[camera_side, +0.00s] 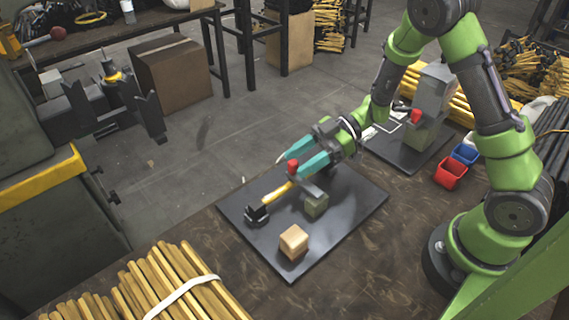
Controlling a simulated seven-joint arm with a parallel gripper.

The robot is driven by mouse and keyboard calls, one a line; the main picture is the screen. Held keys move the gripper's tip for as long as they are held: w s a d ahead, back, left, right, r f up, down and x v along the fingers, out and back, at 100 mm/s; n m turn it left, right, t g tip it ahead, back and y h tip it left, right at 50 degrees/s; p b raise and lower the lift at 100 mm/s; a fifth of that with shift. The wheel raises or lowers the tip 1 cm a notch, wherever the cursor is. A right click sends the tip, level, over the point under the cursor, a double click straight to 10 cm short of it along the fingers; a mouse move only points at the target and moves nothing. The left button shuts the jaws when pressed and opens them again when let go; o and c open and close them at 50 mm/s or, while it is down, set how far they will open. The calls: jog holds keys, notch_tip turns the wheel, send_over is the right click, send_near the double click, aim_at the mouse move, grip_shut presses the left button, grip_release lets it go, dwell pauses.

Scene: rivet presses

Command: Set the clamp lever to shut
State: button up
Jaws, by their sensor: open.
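A small fixture on a dark plate (345,215) has a grey-green block (316,205), a grey arm with a red knob (293,166), and a yellow bar (277,195) slanting down to a black bracket (257,215). I cannot tell for sure which of these parts is the clamp lever, or whether it is set to shut. My gripper (289,166) has teal fingers pointing down-left. It is open, with its fingertips right at the red knob. I cannot tell whether they touch it. The fingers hide part of the fixture behind.
A wooden block (294,241) sits on the plate's front part. A second dark plate with a grey press (430,100) stands behind right. Red (451,173) and blue (465,154) bins are at the right. Yellow bars (165,285) lie bundled at the front left.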

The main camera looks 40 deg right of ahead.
jog(key=v, duration=0.7)
jog(key=shift+d, duration=0.25)
jog(key=shift+r, duration=0.1)
